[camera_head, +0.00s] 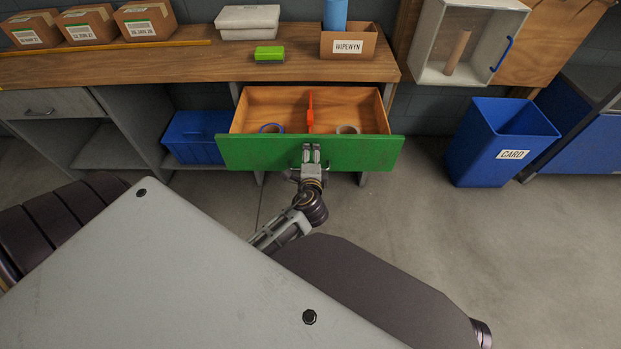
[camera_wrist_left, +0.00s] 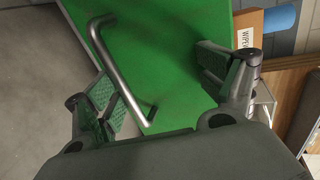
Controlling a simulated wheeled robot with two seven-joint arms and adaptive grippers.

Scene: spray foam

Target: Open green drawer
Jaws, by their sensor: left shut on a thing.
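The green drawer (camera_head: 240,152) stands pulled out from under the wooden worktop, and its inside shows in the head view. Its green front also fills much of the left wrist view (camera_wrist_left: 165,45). A grey metal bar handle (camera_wrist_left: 112,62) is fixed to that front. My right gripper is not in view.
A blue bin (camera_head: 480,150) labelled CARD stands to the right. A blue box (camera_head: 195,137) sits on the lower left shelf.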

